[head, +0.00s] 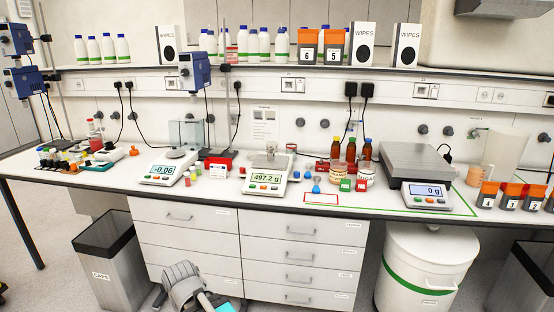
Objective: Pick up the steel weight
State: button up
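A small shiny metal piece, which looks like the steel weight (271,148), stands upright on the pan of the middle balance (265,188). That balance's display reads 497.2 g. Part of my own arm, grey with a cyan cap, shows at the bottom, in front of the drawers and well below the bench top. My gripper (172,292) seems to be at its dark end, apart from the weight. I cannot make out its fingers or whether it is open.
Left balance (158,179) reads -0.06, with a glass shield behind. Brown bottles (350,150), jars and small coloured caps crowd the right of the middle balance. A large scale (420,160) reads 0 g. Bare bench (230,192) shows along the front edge.

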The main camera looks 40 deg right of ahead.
aim_at(271, 154)
jog(key=z, duration=1.85)
jog(key=i, duration=1)
